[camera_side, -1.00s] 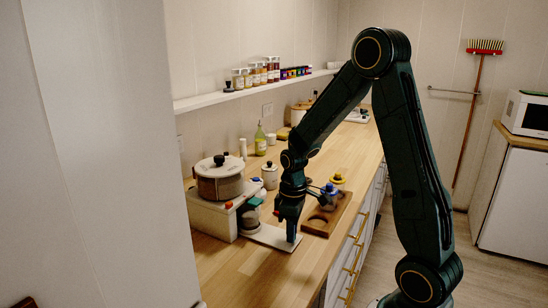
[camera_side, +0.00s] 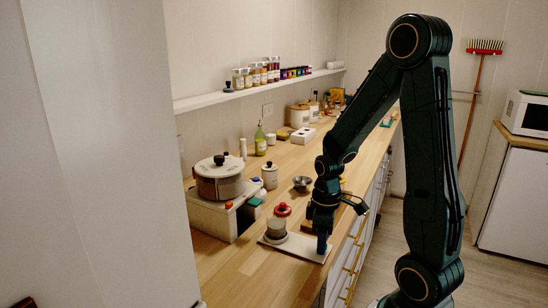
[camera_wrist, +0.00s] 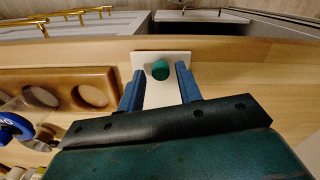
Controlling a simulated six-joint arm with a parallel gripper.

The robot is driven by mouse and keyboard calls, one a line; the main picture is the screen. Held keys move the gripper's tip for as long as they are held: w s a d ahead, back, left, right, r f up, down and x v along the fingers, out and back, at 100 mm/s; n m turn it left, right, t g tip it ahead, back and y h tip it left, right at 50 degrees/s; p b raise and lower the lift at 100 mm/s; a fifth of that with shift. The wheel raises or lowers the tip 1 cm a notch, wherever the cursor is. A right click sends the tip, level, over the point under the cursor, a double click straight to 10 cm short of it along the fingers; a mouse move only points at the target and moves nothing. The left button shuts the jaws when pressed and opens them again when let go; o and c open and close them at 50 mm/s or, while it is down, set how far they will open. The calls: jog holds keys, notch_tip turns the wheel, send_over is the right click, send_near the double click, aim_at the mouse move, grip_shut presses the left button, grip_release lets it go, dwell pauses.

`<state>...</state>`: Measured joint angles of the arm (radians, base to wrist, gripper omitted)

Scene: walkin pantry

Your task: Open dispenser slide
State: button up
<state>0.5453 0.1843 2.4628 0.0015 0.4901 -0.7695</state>
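The slide is a pale flat plate (camera_side: 300,246) on the counter in the side view, with a round green knob at its outer end. In the wrist view the plate (camera_wrist: 143,58) reaches toward the counter's front edge and the green knob (camera_wrist: 160,70) shows clearly. My gripper (camera_wrist: 159,78) has its two blue fingers apart, one on each side of the knob, with gaps visible. In the side view my gripper (camera_side: 322,244) points down at the plate's right end and hides the knob. A glass jar with a red lid (camera_side: 277,226) stands at the plate's left part.
A white box (camera_side: 212,218) carrying a large lidded pot (camera_side: 220,184) stands left of the plate. A wooden tray with round holes (camera_wrist: 60,88) lies beside the plate, with a blue-lidded jar (camera_wrist: 14,128) near it. A lidded canister (camera_side: 270,176) and small bowl (camera_side: 302,184) stand behind.

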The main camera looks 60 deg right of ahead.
jog(key=shift+o, duration=0.2)
notch_tip(320, 180, up, 14)
dwell(1.0)
jog(key=shift+a, duration=0.1)
jog(key=s+a+r+m+t, duration=0.1)
jog(key=s+a+r+t, duration=0.1)
jog(key=a, duration=0.5)
jog(key=s+a+r+m+t, duration=0.1)
jog(key=s+a+r+t, duration=0.2)
jog(key=a, duration=0.4)
jog(key=shift+m+t, duration=0.3)
jog(key=shift+s, duration=0.1)
dwell(1.5)
